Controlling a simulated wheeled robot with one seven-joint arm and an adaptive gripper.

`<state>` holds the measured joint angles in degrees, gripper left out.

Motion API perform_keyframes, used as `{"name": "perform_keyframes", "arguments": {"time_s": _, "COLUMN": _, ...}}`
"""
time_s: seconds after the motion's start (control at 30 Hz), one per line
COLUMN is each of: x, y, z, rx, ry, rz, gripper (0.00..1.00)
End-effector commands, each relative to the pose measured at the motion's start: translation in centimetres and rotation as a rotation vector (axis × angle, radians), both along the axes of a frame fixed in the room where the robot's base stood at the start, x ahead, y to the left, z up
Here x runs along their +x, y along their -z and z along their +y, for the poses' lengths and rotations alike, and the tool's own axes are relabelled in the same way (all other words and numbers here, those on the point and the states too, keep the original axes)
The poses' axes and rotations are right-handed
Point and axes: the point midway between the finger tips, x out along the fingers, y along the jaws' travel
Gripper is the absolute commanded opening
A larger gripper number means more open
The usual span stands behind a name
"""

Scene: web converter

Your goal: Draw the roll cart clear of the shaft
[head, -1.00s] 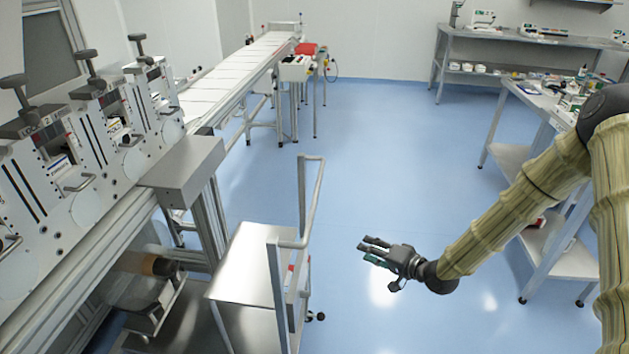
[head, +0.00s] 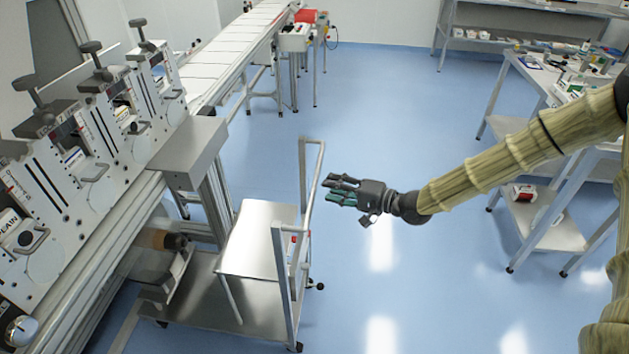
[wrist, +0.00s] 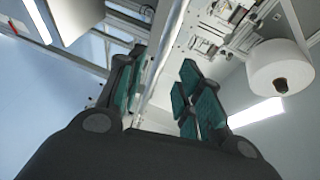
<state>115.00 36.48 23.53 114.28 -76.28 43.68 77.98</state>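The roll cart is a steel cart with a bare upper deck (head: 258,237), a lower shelf (head: 205,298) and a tall tubular push handle (head: 311,190) on its right side. It stands beside the converter, its left end by the shaft (head: 163,239), which shows a brown core and a dark end. Whether cart and shaft touch is unclear. My gripper (head: 330,189) is just right of the handle's top bar, apart from it as far as I can see. In the wrist view my gripper (wrist: 162,88) has its green-padded fingers spread, with a pale bar beyond the gap.
The converter (head: 100,140) and its conveyor (head: 235,50) line the left side. A bench with shelves (head: 535,160) stands at the right. The blue floor (head: 400,120) between them is open. A white roll (wrist: 278,66) shows in the wrist view.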

Motion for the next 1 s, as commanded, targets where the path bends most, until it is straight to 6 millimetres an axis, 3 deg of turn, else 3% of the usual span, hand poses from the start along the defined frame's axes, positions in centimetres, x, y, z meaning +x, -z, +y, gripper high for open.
{"name": "perform_keyframes", "arguments": {"time_s": 0.4, "x": 3.1, "y": 1.0, "z": 4.7, "rx": -0.001, "ry": 0.000, "rz": 0.000, "gripper": 0.35}}
{"name": "perform_keyframes", "arguments": {"time_s": 0.87, "x": 3.8, "y": 1.3, "z": 5.6, "rx": -0.001, "ry": 0.001, "rz": -0.001, "gripper": 0.35}}
{"name": "perform_keyframes", "arguments": {"time_s": 0.9, "x": 3.8, "y": 1.3, "z": 5.6, "rx": -0.001, "ry": 0.001, "rz": -0.001, "gripper": 0.34}}
{"name": "perform_keyframes", "arguments": {"time_s": 1.0, "x": 3.8, "y": 1.3, "z": 5.6, "rx": -0.001, "ry": 0.001, "rz": -0.001, "gripper": 0.15}}
